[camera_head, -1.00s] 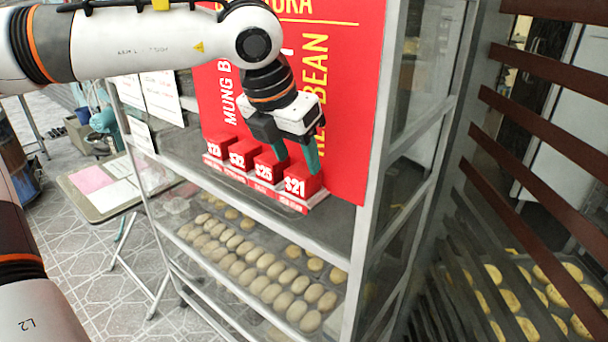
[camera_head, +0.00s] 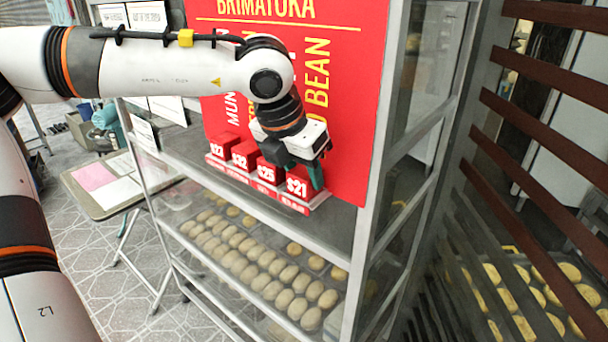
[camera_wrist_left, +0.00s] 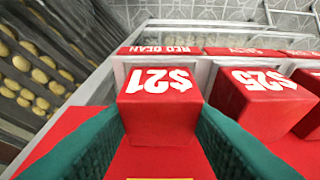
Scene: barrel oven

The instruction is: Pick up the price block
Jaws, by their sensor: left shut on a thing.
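The price blocks are red cubes with white numbers, standing in a row on a white and red stand (camera_head: 238,177) on the shelf. The $21 block (camera_head: 299,184) is at the right end, beside the $25 block (camera_head: 267,170). My left gripper (camera_head: 303,176) is lowered over the $21 block and shut on it. In the left wrist view the $21 block (camera_wrist_left: 158,112) sits between the green fingers, its number upside down. The $25 block (camera_wrist_left: 262,95) is close beside the right finger. My right gripper is not in view.
A red sign board (camera_head: 350,110) stands behind the blocks. The shelf's metal post (camera_head: 374,200) rises at the right. Trays of buns (camera_head: 262,270) lie on the level below. A small table (camera_head: 103,190) stands at the left.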

